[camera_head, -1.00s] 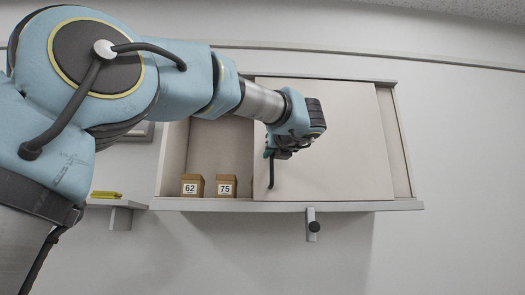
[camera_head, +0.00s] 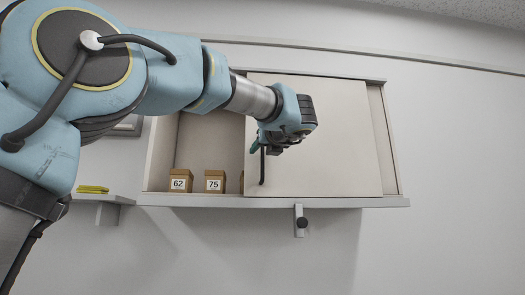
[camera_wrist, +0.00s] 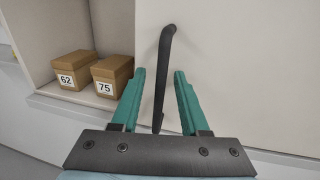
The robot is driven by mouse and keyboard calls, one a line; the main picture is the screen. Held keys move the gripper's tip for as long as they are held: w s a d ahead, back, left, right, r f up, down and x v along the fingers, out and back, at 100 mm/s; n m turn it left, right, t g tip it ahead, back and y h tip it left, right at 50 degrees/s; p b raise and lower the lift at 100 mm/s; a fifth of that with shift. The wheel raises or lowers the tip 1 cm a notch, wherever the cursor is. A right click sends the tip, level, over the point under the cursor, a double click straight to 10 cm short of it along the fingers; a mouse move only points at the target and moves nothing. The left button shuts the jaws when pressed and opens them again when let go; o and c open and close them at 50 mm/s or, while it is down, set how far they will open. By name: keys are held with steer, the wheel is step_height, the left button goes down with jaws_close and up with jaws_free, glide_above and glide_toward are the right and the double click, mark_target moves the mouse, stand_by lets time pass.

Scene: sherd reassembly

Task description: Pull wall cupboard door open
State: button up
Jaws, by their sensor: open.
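The wall cupboard (camera_head: 272,201) has a flat pale door panel (camera_head: 335,135) across its middle and right, with its left part open. A dark bar handle (camera_head: 263,168) stands near the door's left edge. My gripper (camera_head: 258,147) is at the handle's upper part. In the wrist view my gripper (camera_wrist: 160,72) is open, with one green finger on each side of the handle (camera_wrist: 164,55). There are gaps between the fingers and the bar. The handle's lower end shows between the fingers, close to the gripper's dark base.
Boxes marked 62 (camera_head: 180,181) and 75 (camera_head: 215,181) stand in the open left part; a brown sliver (camera_head: 241,182) shows by the door edge. A bracket with a dark knob (camera_head: 301,222) is below. A small shelf (camera_head: 105,198) with yellow items is at left.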

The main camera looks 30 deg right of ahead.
steer(key=b+v, duration=0.3)
steer(key=v, duration=0.7)
steer(key=shift+s, duration=0.4)
steer(key=w+a+f+n+g+y, duration=0.1)
steer(key=w+a+f+n+g, duration=0.1)
steer(key=w+f, duration=0.45)
steer(key=w+a+f+n+g+y, duration=0.1)
steer(key=w+a+f+n+g, duration=0.2)
steer(key=f, duration=0.7)
steer(key=w+a+f+n+g+y, duration=0.1)
steer(key=w+a+f+n, duration=0.2)
steer(key=f, duration=0.4)
steer(key=w+a+f+n+g+y, duration=0.1)
steer(key=a+f+n, duration=0.1)
steer(key=a+f, duration=0.3)
steer(key=w+a+f+n+g+y, duration=0.1)
steer(key=w+a+f+n+g, duration=0.15)
steer(key=f, duration=0.55)
steer(key=s+a+f+n+g, duration=0.2)
steer(key=a+f+n+g, duration=0.1)
steer(key=a+f+n, duration=0.9)
steer(key=s+a+f+n+g, duration=0.3)
steer(key=s+a+f+n, duration=0.8)
steer(key=a+f+n, duration=0.2)
steer(key=shift+a+f+h, duration=0.2)
steer(key=shift+f+h, duration=0.2)
